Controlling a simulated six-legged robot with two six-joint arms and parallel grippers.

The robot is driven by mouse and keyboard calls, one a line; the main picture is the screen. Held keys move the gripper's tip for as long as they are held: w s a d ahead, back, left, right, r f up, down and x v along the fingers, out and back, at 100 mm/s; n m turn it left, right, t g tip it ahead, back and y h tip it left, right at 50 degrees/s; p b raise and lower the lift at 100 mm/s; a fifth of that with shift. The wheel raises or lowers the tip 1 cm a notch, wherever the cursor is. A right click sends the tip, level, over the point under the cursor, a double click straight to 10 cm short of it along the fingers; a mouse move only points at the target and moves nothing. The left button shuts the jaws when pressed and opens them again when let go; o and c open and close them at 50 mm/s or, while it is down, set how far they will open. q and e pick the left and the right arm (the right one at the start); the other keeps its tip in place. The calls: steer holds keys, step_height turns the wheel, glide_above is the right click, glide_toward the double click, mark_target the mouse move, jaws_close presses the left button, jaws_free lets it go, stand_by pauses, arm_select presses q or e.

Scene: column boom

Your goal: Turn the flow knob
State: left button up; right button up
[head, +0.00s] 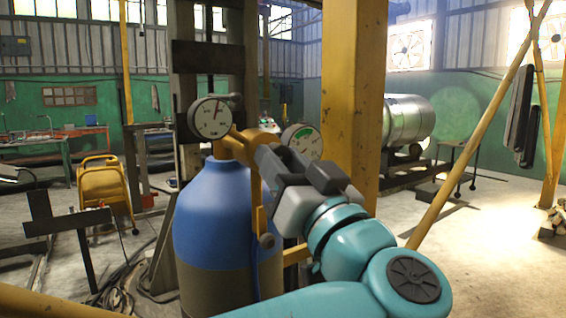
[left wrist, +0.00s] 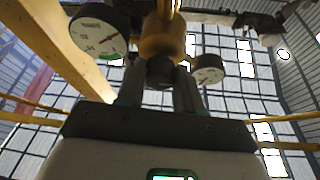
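A blue gas cylinder (head: 212,215) stands upright left of centre in the head view. Its brass regulator (head: 232,143) carries two round gauges, one on the left (head: 210,118) and one on the right (head: 303,141). In the left wrist view the brass body (left wrist: 163,38) has a dark round knob (left wrist: 160,71) below it, with a gauge on either side. My left gripper (head: 268,160) is at the regulator, and its fingers (left wrist: 159,88) stand either side of the knob. I cannot tell whether they touch it. In the head view the gripper hides the knob. My right gripper is not in view.
A yellow post (head: 352,90) rises close behind the gripper. A dark steel column (head: 208,60) stands behind the cylinder. A silver tank (head: 408,118) lies further back right. A yellow frame (head: 104,185) and cables (head: 118,290) are at left. The floor at right is mostly open.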

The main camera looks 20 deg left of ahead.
arm_select(q)
steer(key=shift+m, duration=0.4)
steer(key=m+h, duration=0.2)
steer(key=m, duration=0.2)
steer(key=m+t+h+p, duration=0.1)
steer(key=m+h, duration=0.1)
steer(key=m, duration=0.3)
steer(key=r+m+h+p, duration=0.1)
steer(key=m+h, duration=0.1)
steer(key=m, duration=0.2)
steer(key=shift+s+a+m+t, duration=0.2)
steer(key=shift+m+t, duration=0.1)
steer(key=shift+m, duration=0.1)
steer(key=shift+f+m+g+h+p, duration=0.1)
steer(key=shift+m+g+h+p, duration=0.55)
steer(key=shift+m+p, duration=1.2)
steer(key=shift+m, duration=0.25)
steer(key=o, duration=1)
steer(key=shift+o, duration=0.2)
